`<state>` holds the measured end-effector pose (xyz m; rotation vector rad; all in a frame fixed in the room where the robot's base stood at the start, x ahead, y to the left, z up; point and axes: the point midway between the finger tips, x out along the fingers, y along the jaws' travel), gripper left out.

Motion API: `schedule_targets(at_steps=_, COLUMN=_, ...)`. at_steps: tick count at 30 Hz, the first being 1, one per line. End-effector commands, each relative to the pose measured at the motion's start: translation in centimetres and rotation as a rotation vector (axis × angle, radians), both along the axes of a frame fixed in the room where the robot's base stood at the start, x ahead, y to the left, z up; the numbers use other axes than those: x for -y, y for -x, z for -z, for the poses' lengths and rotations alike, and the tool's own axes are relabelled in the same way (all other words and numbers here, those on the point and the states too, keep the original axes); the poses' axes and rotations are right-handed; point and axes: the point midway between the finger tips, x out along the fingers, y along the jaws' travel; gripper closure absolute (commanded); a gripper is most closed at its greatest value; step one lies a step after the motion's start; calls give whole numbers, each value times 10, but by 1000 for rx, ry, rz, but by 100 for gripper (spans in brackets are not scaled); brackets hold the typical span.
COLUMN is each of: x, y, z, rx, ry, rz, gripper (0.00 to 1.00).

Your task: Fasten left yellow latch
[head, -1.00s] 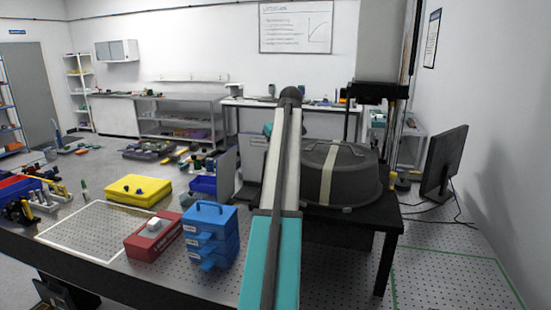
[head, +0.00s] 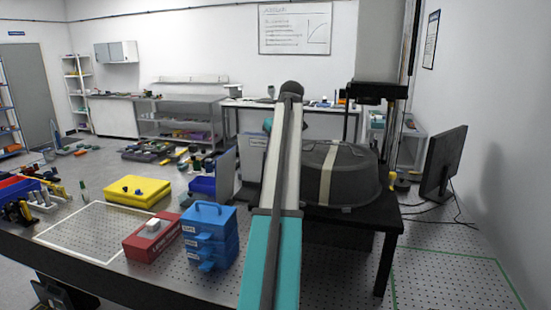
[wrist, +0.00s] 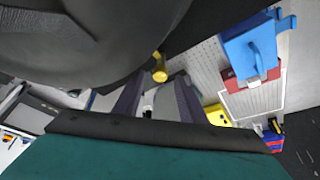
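The left yellow latch (wrist: 159,67) shows in the wrist view as a short yellow knob beside the large dark rounded housing. My gripper (wrist: 157,87) is open, with its two grey-purple fingers apart. The latch lies just past the fingertips, roughly in line with the gap; I cannot tell whether they touch. In the head view my arm hides the gripper and this latch. The dark domed housing (head: 350,178) with a beige band stands on a black table there. Another yellow part (head: 401,184) shows at its right side.
A blue drawer box (head: 211,240), a red box (head: 152,240) and a yellow tray (head: 137,191) occupy the perforated bench left of my arm. A monitor (head: 443,164) stands at right. The white-outlined bench area (head: 95,232) looks largely clear.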

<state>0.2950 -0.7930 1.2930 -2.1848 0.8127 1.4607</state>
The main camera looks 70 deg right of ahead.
Motion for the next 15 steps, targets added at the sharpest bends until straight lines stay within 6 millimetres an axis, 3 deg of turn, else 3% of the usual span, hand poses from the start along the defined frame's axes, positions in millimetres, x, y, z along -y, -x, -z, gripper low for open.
schedule_targets(at_steps=15, x=-16, y=21, z=-65, rx=0, ry=3, rz=1, gripper=62)
